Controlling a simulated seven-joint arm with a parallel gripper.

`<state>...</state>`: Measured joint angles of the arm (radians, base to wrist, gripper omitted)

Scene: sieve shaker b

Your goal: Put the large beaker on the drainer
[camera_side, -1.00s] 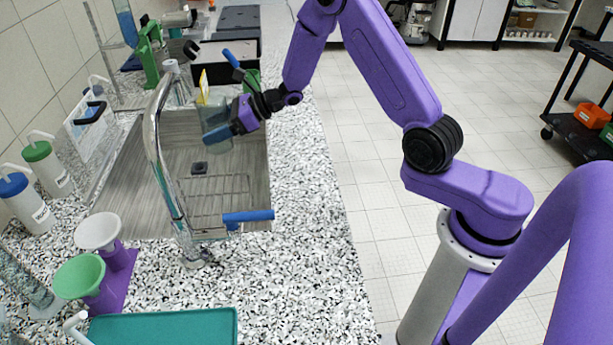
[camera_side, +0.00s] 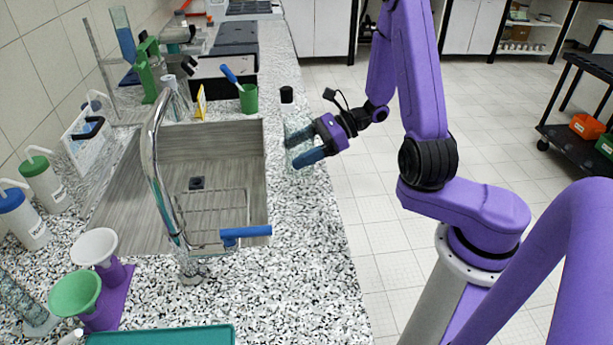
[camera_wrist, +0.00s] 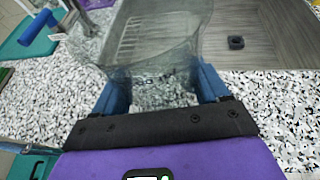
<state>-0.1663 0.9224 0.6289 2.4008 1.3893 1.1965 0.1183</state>
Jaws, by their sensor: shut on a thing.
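The large beaker (camera_side: 298,125) is clear glass and is held between the blue fingers of my gripper (camera_side: 296,150). It is over the counter just right of the sink in the side view. I cannot tell whether its base touches the counter. In the wrist view the beaker (camera_wrist: 155,60) fills the space between the fingers of my gripper (camera_wrist: 160,92), with dark markings on its wall. The drainer (camera_side: 218,208) is a wire rack on the sink floor, left of and nearer than my gripper in the side view. It carries no visible vessel.
The sink (camera_side: 165,190) has a tall curved tap (camera_side: 153,165) with a blue handle (camera_side: 245,232) at its near end. Funnels on a purple stand (camera_side: 105,300) are at the front left.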

